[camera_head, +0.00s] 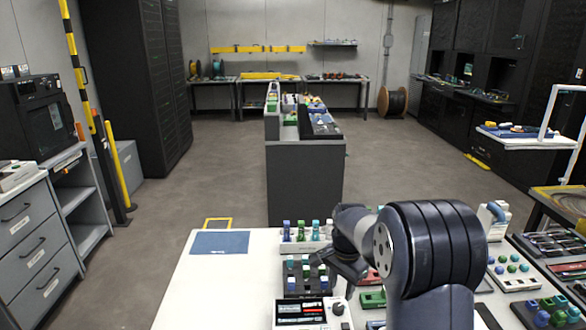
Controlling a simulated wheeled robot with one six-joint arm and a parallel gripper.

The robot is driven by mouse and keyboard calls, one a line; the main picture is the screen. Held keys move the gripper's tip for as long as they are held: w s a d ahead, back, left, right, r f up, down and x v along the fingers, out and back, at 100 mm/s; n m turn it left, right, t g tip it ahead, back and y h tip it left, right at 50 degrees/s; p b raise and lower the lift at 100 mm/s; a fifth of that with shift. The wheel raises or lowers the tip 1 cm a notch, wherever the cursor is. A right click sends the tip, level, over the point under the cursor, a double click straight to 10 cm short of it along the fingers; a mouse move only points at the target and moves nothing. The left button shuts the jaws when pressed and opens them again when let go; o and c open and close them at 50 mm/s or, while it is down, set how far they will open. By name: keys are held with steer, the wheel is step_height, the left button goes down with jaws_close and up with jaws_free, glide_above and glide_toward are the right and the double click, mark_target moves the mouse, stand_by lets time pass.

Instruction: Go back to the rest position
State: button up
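My arm reaches over the white worktable (215,285) from the lower right, its thick dark joint in front. My gripper (345,266) is at the arm's far end, low over the middle of the table, beside a dark block with coloured pegs (305,273). Its fingertips are too small and covered to make out, so I cannot tell whether it is open or holds anything. A white and black device with a small screen (312,312) lies at the table's front. My arm hides part of the table behind it.
A rack of coloured bottles (301,232) stands at the table's back, near a blue mat (220,242). A white tray with pegs (513,270) and dark trays (552,312) crowd the right. A dark workbench (305,180) stands beyond; the floor left of it is clear.

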mark_target(339, 306)
step_height(339, 306, down, 7)
steer(key=shift+a+f, duration=0.1)
stand_by(0.5)
step_height(339, 306, up, 11)
step_height(339, 306, down, 11)
steer(key=shift+r+p, duration=0.1)
steer(key=shift+p, duration=0.2)
steer(key=n+p, duration=0.1)
steer(key=n, duration=0.4)
steer(key=shift+n+p, duration=0.3)
steer(key=shift+n, duration=0.1)
steer(key=n+p, duration=0.3)
steer(key=n, duration=0.3)
steer(key=shift+r, duration=0.1)
step_height(339, 306, up, 10)
steer(key=b, duration=0.1)
steer(key=shift+d+r+b, duration=0.15)
steer(key=shift+d+b, duration=0.1)
steer(key=shift+b, duration=0.1)
steer(key=shift+w+r, duration=0.1)
steer(key=shift+r, duration=0.05)
